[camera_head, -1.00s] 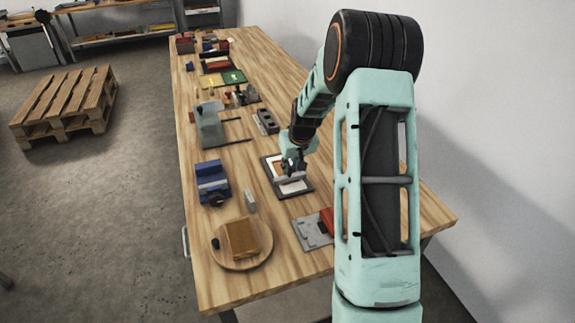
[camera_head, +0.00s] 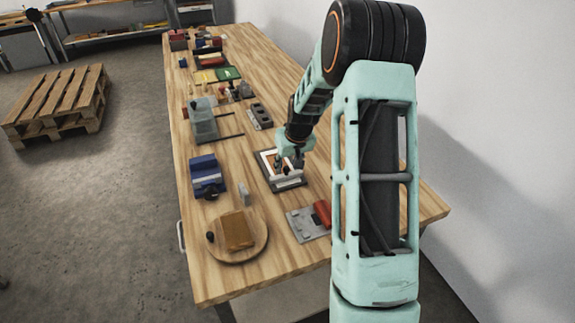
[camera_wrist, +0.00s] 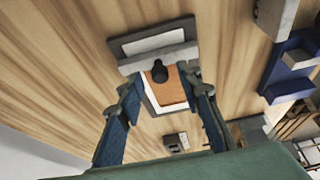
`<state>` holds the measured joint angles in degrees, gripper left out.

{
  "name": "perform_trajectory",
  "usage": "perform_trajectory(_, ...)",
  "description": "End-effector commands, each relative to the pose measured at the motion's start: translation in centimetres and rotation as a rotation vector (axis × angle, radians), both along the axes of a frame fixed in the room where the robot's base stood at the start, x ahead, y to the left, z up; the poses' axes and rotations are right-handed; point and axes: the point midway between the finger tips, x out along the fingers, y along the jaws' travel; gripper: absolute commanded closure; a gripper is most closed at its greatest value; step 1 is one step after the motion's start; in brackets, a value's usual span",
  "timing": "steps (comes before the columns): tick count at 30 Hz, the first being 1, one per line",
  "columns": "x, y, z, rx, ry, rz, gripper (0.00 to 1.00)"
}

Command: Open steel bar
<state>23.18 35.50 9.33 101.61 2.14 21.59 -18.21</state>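In the wrist view, the light grey steel bar (camera_wrist: 132,66) lies across a dark-framed tray with a white sheet (camera_wrist: 147,43). A black knob (camera_wrist: 160,68) stands at the middle of the bar. An orange-brown piece (camera_wrist: 170,88) lies on the white sheet beside the bar. My gripper (camera_wrist: 165,88) is open, its two blue fingers apart, with the knob and brown piece showing between them. I cannot tell whether the fingers touch anything. In the head view, the gripper (camera_head: 289,162) is low over the tray (camera_head: 290,184), hiding part of the bar.
Near the tray are a blue block (camera_head: 207,174), a round board with a brown block (camera_head: 262,245), and a grey plate (camera_head: 305,222) with a red roller (camera_head: 322,212). Several other items stand farther along the table. Bare wood surrounds the tray.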

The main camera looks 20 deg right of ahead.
Motion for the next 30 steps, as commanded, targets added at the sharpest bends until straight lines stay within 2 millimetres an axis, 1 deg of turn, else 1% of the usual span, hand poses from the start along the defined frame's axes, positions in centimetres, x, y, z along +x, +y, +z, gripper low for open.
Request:
perform_trajectory(5, -0.4, 0.0, 1.2, -0.001, -0.001, -0.001, 0.67)
perform_trajectory(8, -1.0, -0.1, 2.7, -0.002, -0.004, -0.001, 0.67)
perform_trajectory(15, -2.8, -0.1, 7.2, -0.002, -0.004, -0.001, 0.67)
perform_trajectory(21, -4.0, 0.0, 9.9, -0.001, -0.002, 0.0, 0.67)
perform_trajectory(24, -4.4, 0.0, 10.7, -0.001, -0.002, 0.0, 0.67)
perform_trajectory(30, -4.6, 0.0, 11.1, 0.0, 0.0, 0.0, 0.67)
